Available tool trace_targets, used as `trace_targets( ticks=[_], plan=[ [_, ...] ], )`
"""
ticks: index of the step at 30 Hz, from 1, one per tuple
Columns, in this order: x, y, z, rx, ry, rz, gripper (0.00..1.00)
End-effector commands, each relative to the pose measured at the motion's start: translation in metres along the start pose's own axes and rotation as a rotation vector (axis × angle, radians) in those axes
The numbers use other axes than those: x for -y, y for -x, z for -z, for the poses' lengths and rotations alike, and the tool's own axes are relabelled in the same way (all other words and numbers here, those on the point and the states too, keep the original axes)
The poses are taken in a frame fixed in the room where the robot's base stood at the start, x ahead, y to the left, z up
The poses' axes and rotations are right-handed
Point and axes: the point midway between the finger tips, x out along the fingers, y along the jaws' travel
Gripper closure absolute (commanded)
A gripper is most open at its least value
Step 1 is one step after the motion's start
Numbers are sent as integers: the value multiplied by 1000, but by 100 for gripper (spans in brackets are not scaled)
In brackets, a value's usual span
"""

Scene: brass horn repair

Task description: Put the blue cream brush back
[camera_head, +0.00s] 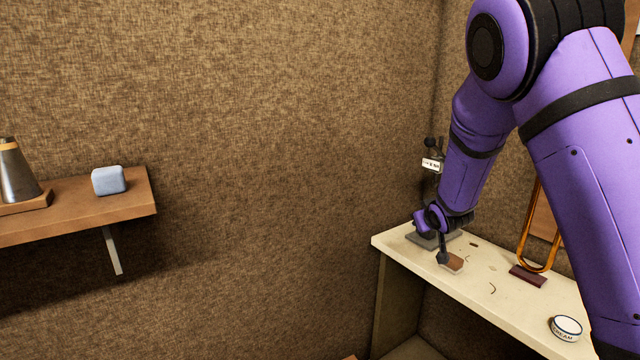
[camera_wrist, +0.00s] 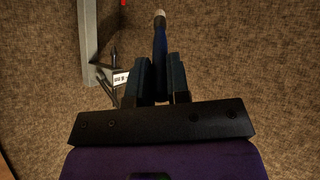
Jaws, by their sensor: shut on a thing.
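In the wrist view my gripper (camera_wrist: 160,78) is shut on the blue cream brush (camera_wrist: 160,42). The brush sticks out past the fingers, dark blue with a pale tip at its far end. In the head view my gripper (camera_head: 430,220) is small and partly hidden by my own arm, low over the back left corner of the bench. The brush cannot be told apart there. A dark stand with a white label (camera_head: 432,165) rises beside the gripper; its label (camera_wrist: 121,78) also shows left of the fingers in the wrist view.
At left a wooden shelf (camera_head: 100,218) carries a blue-grey block (camera_head: 109,181) and a metal cone (camera_head: 16,172).

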Motion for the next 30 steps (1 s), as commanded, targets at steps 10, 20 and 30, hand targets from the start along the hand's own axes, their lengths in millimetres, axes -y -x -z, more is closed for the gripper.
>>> trace_targets(
  ticks=[10, 20, 30],
  plan=[
    [25, -16, -100, -5, 27, 44, 100],
    [27, -5, -160, -11, 26, 38, 100],
    [28, -5, -165, -5, 26, 39, 100]
  ],
)
